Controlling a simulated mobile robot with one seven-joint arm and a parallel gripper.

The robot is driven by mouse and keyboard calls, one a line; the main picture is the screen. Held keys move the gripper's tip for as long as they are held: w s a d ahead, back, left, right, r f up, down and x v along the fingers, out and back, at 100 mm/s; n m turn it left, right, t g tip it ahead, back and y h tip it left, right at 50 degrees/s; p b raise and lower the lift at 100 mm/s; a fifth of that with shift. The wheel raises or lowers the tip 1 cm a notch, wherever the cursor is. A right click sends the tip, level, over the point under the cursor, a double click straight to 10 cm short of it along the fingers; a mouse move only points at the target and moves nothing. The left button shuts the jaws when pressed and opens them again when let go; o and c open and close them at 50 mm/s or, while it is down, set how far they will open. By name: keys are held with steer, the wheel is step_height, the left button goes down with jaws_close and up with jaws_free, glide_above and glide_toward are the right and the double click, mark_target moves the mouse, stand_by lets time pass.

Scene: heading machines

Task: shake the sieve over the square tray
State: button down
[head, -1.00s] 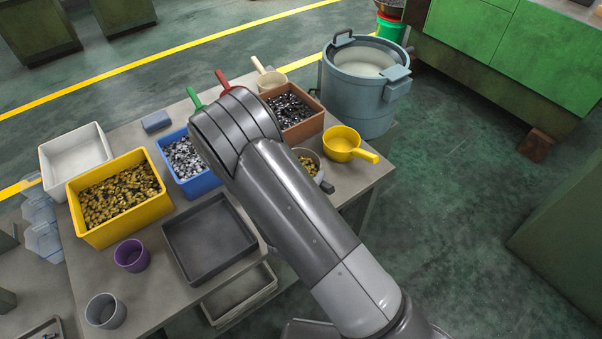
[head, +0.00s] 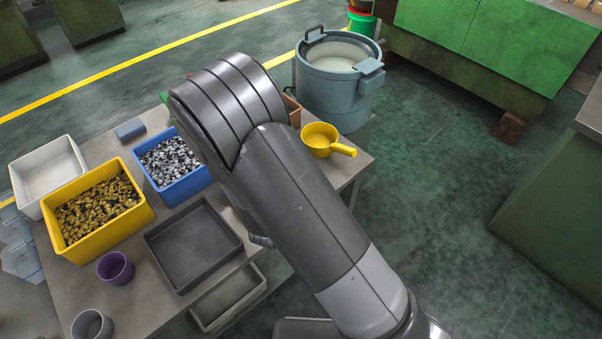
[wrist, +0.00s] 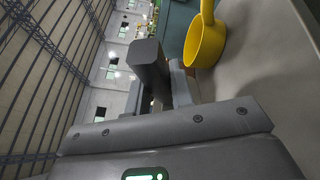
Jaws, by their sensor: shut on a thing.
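The square tray (head: 193,245) is dark grey, shallow and empty; it lies near the front edge of the table. In the head view my gripper is mostly hidden behind my arm. In the wrist view my gripper (wrist: 162,92) is shut on a dark grey, blocky handle (wrist: 148,62), which I take to be the sieve's. The bowl of the sieve is hidden, so I cannot tell its contents or its tilt.
A yellow bin (head: 98,212) of brass-coloured parts, a blue bin (head: 172,168) of silvery parts and a white bin (head: 45,178) stand left of my arm. A purple cup (head: 115,268) is beside the tray. A yellow scoop (head: 322,139) and a grey-blue bucket (head: 338,85) are at the right.

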step_height(320, 180, up, 2)
steer(key=shift+r, duration=0.25)
steer(key=shift+s+a+r, duration=0.1)
steer(key=shift+a+r, duration=0.05)
steer(key=shift+a, duration=0.05)
steer(key=s+a+r+y, duration=0.1)
steer(key=s+a+r, duration=0.1)
steer(key=s+a, duration=0.9)
steer(key=s+a+f+n+y, duration=0.2)
steer(key=s+a, duration=0.7)
steer(key=s, duration=0.5)
steer(key=shift+s+a+f+t, duration=0.3)
steer(key=shift+s+f, duration=0.1)
steer(key=shift+f, duration=0.05)
